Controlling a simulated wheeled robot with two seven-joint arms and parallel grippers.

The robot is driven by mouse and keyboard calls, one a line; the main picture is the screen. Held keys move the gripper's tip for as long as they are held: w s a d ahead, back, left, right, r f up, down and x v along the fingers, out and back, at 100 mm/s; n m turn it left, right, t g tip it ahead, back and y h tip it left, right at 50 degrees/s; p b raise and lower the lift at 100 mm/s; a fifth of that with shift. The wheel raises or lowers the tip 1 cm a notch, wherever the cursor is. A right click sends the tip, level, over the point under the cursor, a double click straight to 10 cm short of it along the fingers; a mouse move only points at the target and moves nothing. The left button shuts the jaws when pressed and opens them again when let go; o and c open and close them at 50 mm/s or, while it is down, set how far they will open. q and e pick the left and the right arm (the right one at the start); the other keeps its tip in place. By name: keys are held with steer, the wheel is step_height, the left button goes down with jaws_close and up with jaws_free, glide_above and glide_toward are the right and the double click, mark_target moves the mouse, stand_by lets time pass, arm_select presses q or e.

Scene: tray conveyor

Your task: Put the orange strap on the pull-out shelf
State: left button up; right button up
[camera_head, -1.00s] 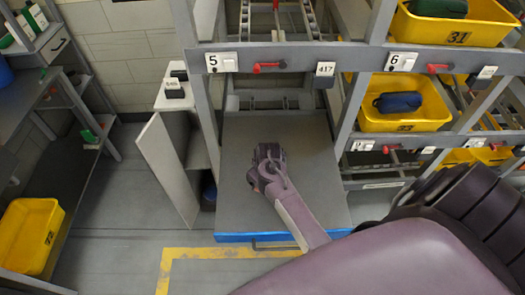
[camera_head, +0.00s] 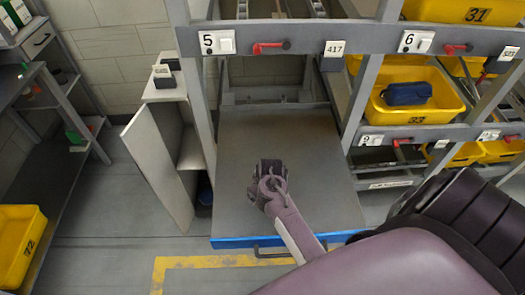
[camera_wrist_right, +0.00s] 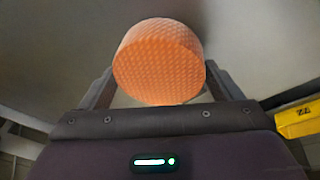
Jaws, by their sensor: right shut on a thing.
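The orange strap (camera_wrist_right: 158,60) is a round, textured roll between the two fingers of my right gripper, in the right wrist view. My right gripper (camera_head: 268,172) is shut on it. In the head view this gripper is over the middle of the grey pull-out shelf (camera_head: 325,185), which has a blue front edge and a dark handle. The strap is hidden behind the gripper there. I cannot tell whether the strap touches the shelf. My left gripper is not in view.
A rack with yellow bins stands to the right; one bin (camera_head: 378,118) holds a dark blue pouch (camera_head: 406,93). A rack beam (camera_head: 375,40) with red levers crosses above the shelf's back. A grey cabinet (camera_head: 158,165) stands left. The shelf around the gripper looks clear.

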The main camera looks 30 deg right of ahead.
steer(key=shift+w+f, duration=0.1)
steer(key=shift+f, duration=0.15)
steer(key=o, duration=0.8)
steer(key=shift+o, duration=0.8)
arm_select(q)
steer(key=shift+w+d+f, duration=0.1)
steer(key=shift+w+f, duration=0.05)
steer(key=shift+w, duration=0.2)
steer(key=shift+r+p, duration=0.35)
steer(key=shift+p, duration=0.1)
arm_select(e)
steer(key=d+v, duration=0.1)
steer(key=v, duration=1.1)
steer(key=shift+a, duration=0.45)
